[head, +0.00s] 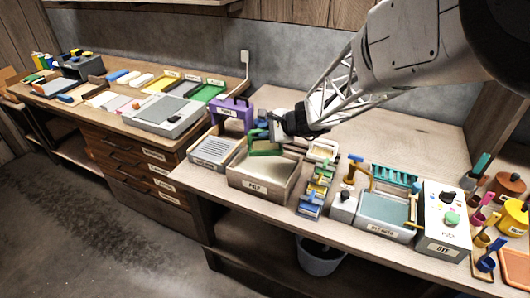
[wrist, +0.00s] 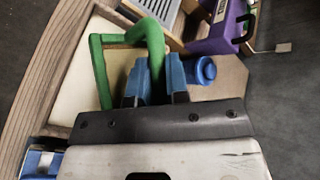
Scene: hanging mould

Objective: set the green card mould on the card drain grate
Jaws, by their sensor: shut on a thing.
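The green card mould (head: 265,148) is an open green frame with an upright handle. My gripper (head: 268,134) is shut on the mould's handle and holds it over the pulp vat (head: 262,186), near its back left. In the wrist view the green frame (wrist: 98,70) stretches left from my gripper (wrist: 156,80), over the pale vat. The card drain grate (head: 214,150) is a slatted grey panel in a wooden tray, just left of the vat. Part of the grate (wrist: 160,9) shows at the top of the wrist view.
A purple labelled holder (head: 232,113) stands behind the grate. A blue round object (wrist: 205,70) is close beside my gripper in the wrist view.

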